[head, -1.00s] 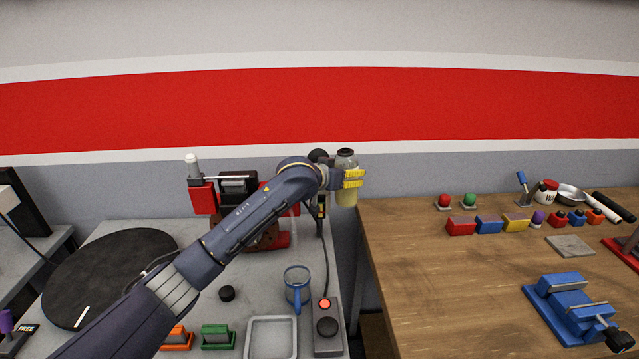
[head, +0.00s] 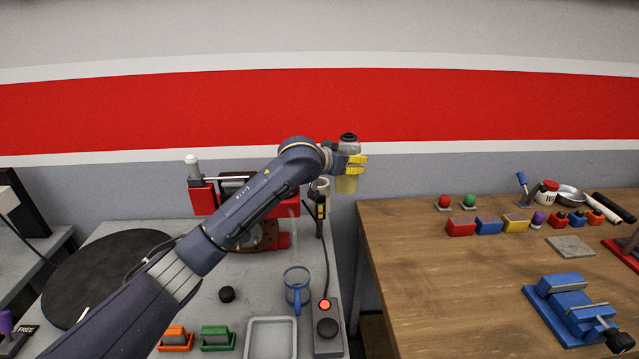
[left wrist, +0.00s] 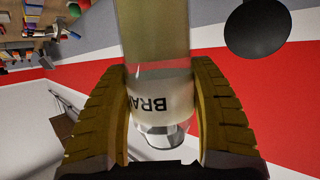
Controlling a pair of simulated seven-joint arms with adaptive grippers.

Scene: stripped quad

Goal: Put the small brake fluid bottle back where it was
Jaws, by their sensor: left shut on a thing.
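The brake fluid bottle (head: 347,184) is a clear bottle of yellowish fluid with a dark cap. It is upright in the head view, raised in front of the wall near the gap between the two tables. My left gripper (head: 355,166), with yellow fingers, is shut on it. In the left wrist view the bottle (left wrist: 160,95) stands between both fingers, its label reading "BRA" upside down and partly hidden. My right gripper is in neither view.

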